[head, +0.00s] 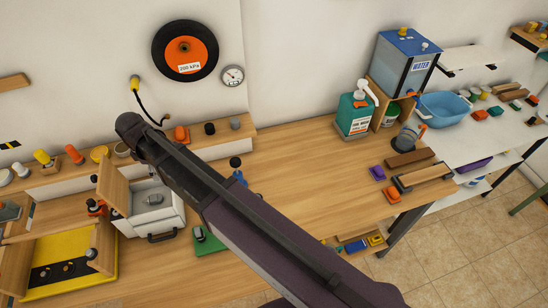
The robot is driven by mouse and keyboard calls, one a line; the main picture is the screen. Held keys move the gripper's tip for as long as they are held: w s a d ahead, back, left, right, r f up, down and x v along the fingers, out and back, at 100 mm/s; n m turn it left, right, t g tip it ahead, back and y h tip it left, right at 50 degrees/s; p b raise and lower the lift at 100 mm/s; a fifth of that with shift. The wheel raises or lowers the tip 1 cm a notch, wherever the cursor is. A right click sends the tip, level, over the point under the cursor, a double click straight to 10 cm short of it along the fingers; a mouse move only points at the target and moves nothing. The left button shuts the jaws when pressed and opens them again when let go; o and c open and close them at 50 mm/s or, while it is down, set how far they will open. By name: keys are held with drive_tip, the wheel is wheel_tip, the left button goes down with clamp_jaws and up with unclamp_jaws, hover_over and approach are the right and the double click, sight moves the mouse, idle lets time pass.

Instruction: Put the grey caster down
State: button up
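I cannot make out the grey caster for sure. A small grey rounded object (153,199) sits in an open white box with a dark handle (155,222), left of my arm; I cannot tell whether it is the caster. A short grey cylinder (235,123) stands on the wooden ledge at the back wall. My dark arm crosses the picture from the bottom right to the upper left and hides part of the bench. My gripper does not show, so I cannot see whether it holds anything.
The wooden bench (310,165) has clear room right of my arm. A yellow tray (60,288) lies at the lower left. A green bottle (354,115), a water tank (404,67) and a blue basin (443,107) stand at the right. Several knobs line the back ledge.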

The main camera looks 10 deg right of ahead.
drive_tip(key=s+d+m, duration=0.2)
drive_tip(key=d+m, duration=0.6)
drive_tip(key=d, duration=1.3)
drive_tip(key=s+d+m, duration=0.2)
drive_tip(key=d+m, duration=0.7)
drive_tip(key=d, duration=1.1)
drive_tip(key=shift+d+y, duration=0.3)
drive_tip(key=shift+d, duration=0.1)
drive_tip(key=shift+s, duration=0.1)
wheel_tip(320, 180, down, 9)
drive_tip(key=b, duration=0.9)
